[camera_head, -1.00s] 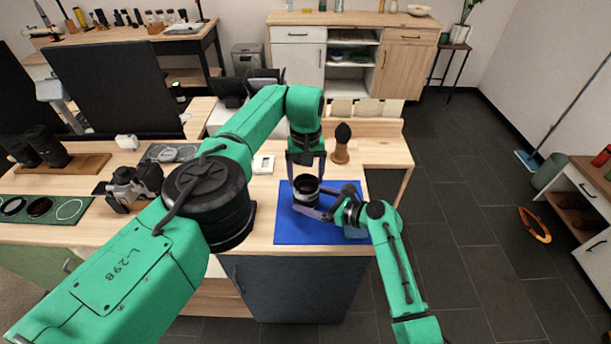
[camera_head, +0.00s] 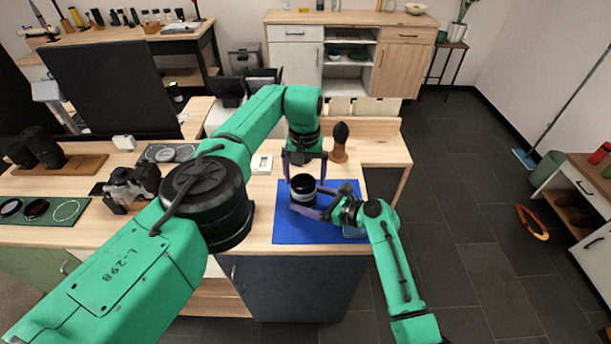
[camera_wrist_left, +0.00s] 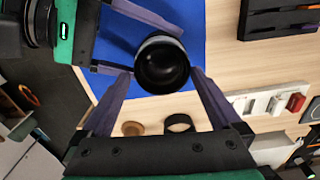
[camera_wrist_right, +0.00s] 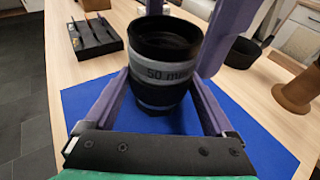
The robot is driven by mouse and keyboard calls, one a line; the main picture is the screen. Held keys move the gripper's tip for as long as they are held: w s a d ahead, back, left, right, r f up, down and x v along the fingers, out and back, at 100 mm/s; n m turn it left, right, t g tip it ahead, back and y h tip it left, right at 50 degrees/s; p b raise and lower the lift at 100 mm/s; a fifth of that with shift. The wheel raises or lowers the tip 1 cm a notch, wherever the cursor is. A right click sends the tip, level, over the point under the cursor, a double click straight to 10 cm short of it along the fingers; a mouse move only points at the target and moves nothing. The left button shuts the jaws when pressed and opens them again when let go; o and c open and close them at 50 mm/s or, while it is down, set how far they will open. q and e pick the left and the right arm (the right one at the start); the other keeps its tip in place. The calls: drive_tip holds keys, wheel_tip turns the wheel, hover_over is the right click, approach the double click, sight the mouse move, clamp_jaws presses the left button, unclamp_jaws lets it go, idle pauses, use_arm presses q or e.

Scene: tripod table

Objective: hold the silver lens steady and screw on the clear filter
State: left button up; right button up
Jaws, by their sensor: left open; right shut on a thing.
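The silver lens (camera_head: 303,195), a black and silver barrel marked "50 m…", stands upright on the blue mat (camera_head: 290,232). My right gripper (camera_wrist_right: 165,92) is shut on its barrel from the side, with a finger on either side. My left gripper (camera_head: 305,176) points down over the lens with its fingers open. In the left wrist view the lens's round dark top (camera_wrist_left: 162,64) lies between and just beyond the open fingertips. I cannot make out the clear filter as a separate piece; whether it sits on the black top rim (camera_wrist_right: 166,40) cannot be told.
A green tray (camera_head: 50,224) at the left holds dark round filters and a pale ring outline. A camera (camera_head: 132,186), dark lenses on a wooden board (camera_head: 82,165) and a brown brush-like object (camera_head: 340,142) stand around. My left arm crosses over the table.

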use_arm(q)
drive_tip(key=n, duration=0.4)
drive_tip(key=shift+a, duration=0.2)
drive_tip(key=n, duration=0.5)
drive_tip(key=shift+a, duration=0.2)
clamp_jaws()
drive_tip(key=shift+o, duration=0.2)
unclamp_jaws()
drive_tip(key=shift+d, duration=0.1)
drive_tip(key=shift+r, duration=3.5)
